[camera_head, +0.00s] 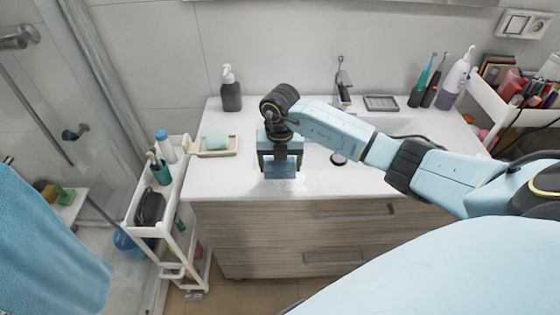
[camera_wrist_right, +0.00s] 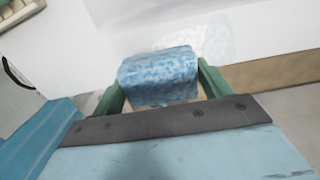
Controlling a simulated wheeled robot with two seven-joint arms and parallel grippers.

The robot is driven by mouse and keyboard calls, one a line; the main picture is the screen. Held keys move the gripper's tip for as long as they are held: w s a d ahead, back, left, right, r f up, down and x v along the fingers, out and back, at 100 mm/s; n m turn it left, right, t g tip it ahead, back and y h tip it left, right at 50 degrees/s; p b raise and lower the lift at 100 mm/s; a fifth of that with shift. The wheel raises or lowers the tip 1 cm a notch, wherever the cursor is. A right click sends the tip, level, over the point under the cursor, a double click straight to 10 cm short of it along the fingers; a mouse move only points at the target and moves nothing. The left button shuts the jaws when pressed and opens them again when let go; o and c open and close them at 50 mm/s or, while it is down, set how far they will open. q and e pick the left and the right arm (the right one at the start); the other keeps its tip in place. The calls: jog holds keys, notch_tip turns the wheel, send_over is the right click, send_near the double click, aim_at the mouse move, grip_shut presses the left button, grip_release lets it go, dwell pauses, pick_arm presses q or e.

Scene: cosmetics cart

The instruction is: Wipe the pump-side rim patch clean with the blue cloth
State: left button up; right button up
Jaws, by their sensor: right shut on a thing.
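My right gripper (camera_head: 280,163) is over the white counter near its front edge, pointing down. It is shut on the blue cloth (camera_head: 282,171), which hangs between the fingers. In the right wrist view the mottled light-blue cloth (camera_wrist_right: 158,72) sits between the green fingers. A faint, glossy greyish patch (camera_head: 295,186) shows on the counter rim just in front and to the right of the cloth. The patch also shows in the wrist view (camera_wrist_right: 217,38), beside the cloth. Whether the cloth touches the counter is unclear. My left gripper is out of view.
A dark pump bottle (camera_head: 231,92) stands at the back left of the counter. A soap dish (camera_head: 216,152) lies left of the gripper. The basin and tap (camera_head: 342,85) are to the right. A white cart (camera_head: 166,195) stands left of the wooden drawers (camera_head: 300,238).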

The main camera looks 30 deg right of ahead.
notch_tip(320, 180, down, 4)
jog(key=shift+r+b, duration=0.1)
jog(key=shift+b, duration=1.15)
jog(key=p, duration=0.3)
send_over(314, 182)
jog(key=w+a, duration=0.1)
jog(key=a, duration=0.1)
jog(key=shift+d+r, duration=0.2)
jog(key=shift+r, duration=0.1)
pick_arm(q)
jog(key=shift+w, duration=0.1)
pick_arm(e)
jog(key=shift+s+d, duration=0.5)
jog(key=shift+d, duration=0.25)
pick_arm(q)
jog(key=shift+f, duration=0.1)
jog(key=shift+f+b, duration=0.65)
pick_arm(e)
jog(key=shift+f, duration=0.95)
